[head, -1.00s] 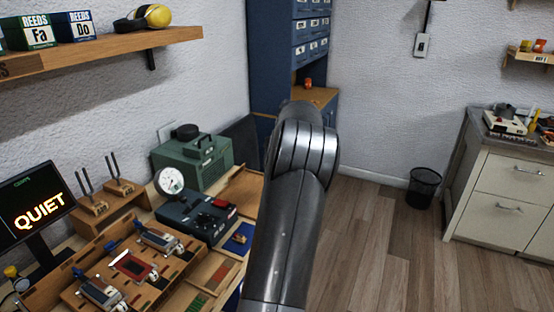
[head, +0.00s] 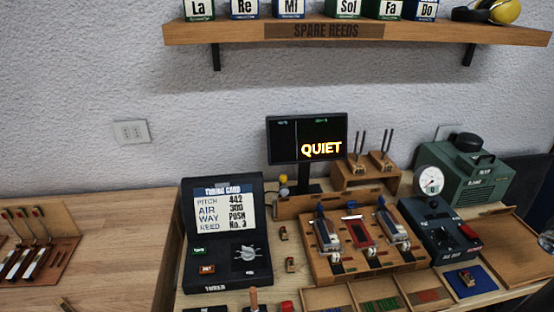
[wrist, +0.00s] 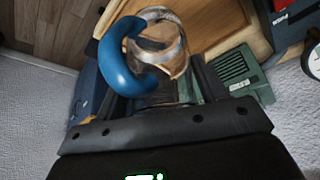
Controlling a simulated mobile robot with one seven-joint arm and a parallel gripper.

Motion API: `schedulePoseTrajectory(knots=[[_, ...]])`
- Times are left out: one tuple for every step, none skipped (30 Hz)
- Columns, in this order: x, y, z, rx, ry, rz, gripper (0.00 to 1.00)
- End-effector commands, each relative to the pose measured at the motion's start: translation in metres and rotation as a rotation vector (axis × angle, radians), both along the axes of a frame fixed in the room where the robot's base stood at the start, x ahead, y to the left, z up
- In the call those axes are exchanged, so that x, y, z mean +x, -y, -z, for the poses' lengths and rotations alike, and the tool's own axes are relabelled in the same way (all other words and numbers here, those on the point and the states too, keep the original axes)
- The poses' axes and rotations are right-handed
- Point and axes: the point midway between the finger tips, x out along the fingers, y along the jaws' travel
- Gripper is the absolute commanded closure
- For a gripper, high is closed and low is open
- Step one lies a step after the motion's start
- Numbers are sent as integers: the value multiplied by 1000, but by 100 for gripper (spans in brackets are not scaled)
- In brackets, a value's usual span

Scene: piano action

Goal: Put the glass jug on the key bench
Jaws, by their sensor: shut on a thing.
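The glass jug (wrist: 168,50) is clear, with a thick curved blue handle, in the wrist view. My gripper (wrist: 165,88) is shut on it, one dark finger on each side; the jug's lower part is partly hidden between them. A clear, shiny piece at the right edge of the head view (head: 547,240) looks like part of the jug; my gripper is not seen there. A wooden bench (head: 110,240) at the left of the head view bears a rack of piano keys and looks like the key bench. No label on it shows.
The neighbouring bench is crowded with a black tuner case (head: 225,240), a wooden key action (head: 365,255), a dark screen (head: 307,138) and a green machine (head: 465,175). A reed shelf (head: 360,32) overhangs it. The left bench has bare wood right of its key rack (head: 40,240).

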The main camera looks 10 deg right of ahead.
Motion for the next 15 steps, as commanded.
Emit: schedulePoseTrajectory(knots=[[3, -2, -3, -4, 2, -1, 90], [5, -4, -4, -4, 2, 0, 90], [8, -7, -6, -3, 2, 1, 90], [12, -11, -7, -3, 2, 1, 90], [15, -15, -9, -4, 1, 2, 90], [21, -21, -11, -2, 1, 5, 90], [26, -27, -13, -2, 0, 5, 90], [32, -34, -15, 0, 0, 8, 90], [39, -44, -19, 1, -1, 11, 90], [45, -52, -21, 1, -2, 14, 90], [52, -61, -24, 1, -2, 16, 90], [61, -73, -27, 1, -3, 20, 90], [68, -83, -30, 1, -3, 21, 90], [76, -93, -31, 4, -4, 19, 90], [87, -105, -34, 4, -3, 11, 90]])
